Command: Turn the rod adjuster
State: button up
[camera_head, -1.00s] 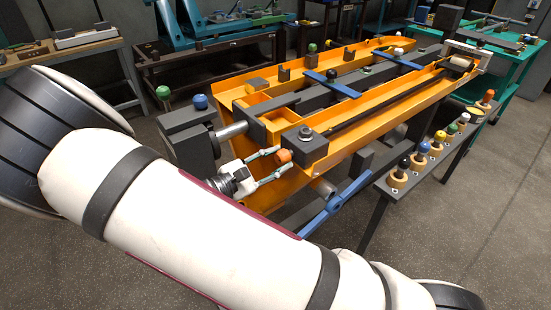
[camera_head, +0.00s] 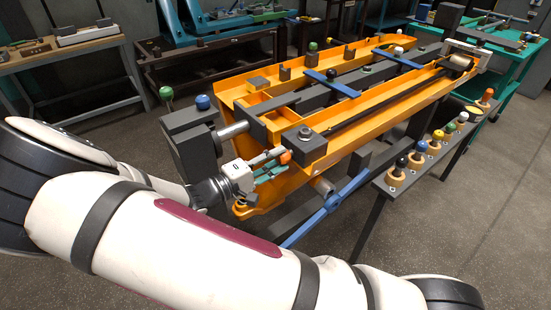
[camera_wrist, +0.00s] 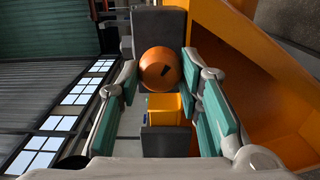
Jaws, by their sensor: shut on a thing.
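The rod adjuster shows as a round orange knob (camera_head: 285,157) at the near end of the orange machine frame (camera_head: 415,92), below a dark block with a bolt. In the wrist view the orange knob (camera_wrist: 160,66) has a dark mark on its face. My gripper (camera_head: 278,162) is shut on the knob, with one finger on each side of it. In the wrist view the teal-padded fingers run up the left and right, and the knob sits between their tips. In the head view the fingers partly hide the knob.
A dark stand (camera_head: 410,180) with several coloured-knob pegs is at the right. A blue bar (camera_head: 340,197) slants below the frame. A dark block (camera_head: 190,140) with green and blue knobs stands left of the gripper. In the wrist view an orange wall (camera_wrist: 255,75) lies close at the right.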

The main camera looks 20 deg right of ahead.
jog(key=m+p, duration=0.1)
jog(key=m, duration=0.4)
jog(key=shift+s+m, duration=0.1)
jog(key=shift+m, duration=0.2)
jog(key=m+p, duration=0.1)
jog(key=m, duration=0.4)
jog(key=shift+f, duration=0.1)
jog(key=shift+m, duration=0.4)
jog(key=o, duration=1.2)
jog(key=shift+c, duration=0.2)
jog(key=shift+a, duration=0.1)
jog(key=v, duration=1.2)
jog(key=shift+p, duration=0.3)
